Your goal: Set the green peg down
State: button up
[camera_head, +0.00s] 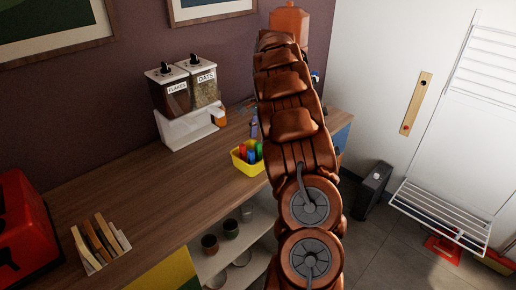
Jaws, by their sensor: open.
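A small yellow box (247,168) stands on the wooden counter, just left of my arm. Several coloured upright sticks stand in it, red, blue and green. The green one (259,151) is at the right, close to my arm's edge, and may be the green peg; it is too small to be sure. My copper-coloured arm rises through the middle of the picture and covers part of the counter behind it. I cannot make out my gripper; the arm hides that area.
A dispenser with flakes and oats (187,100) stands at the back of the wooden counter (130,185). A red appliance (25,225) and a book rack (100,245) are at left. Cups sit on the shelf below. A drying rack (445,210) is at right. The counter's middle is clear.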

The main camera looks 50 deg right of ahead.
notch_tip(320, 180, up, 4)
jog(key=shift+r+b, duration=0.1)
jog(key=shift+b, duration=0.2)
jog(key=s+a+r+n, duration=0.1)
jog(key=s+a+n, duration=0.15)
jog(key=a, duration=0.55)
jog(key=s+a+r+n+g+h, duration=0.1)
jog(key=s+a+n, duration=0.15)
jog(key=a, duration=0.55)
jog(key=s+a+r+n, duration=0.2)
jog(key=s+a, duration=0.1)
jog(key=a, duration=0.4)
jog(key=s+a+f+n, duration=0.2)
jog(key=s+a+n, duration=0.1)
jog(key=s+a, duration=0.2)
jog(key=s+a+f+n, duration=0.3)
jog(key=s+a+n, duration=0.1)
jog(key=s, duration=0.5)
jog(key=s+a+f+n, duration=0.2)
jog(key=s+a+n, duration=0.2)
jog(key=s+a, duration=0.2)
jog(key=shift+s+a+f+g+h, duration=0.3)
jog(key=shift+s+g+h, duration=0.1)
jog(key=shift+s, duration=0.7)
jog(key=shift+r, duration=0.2)
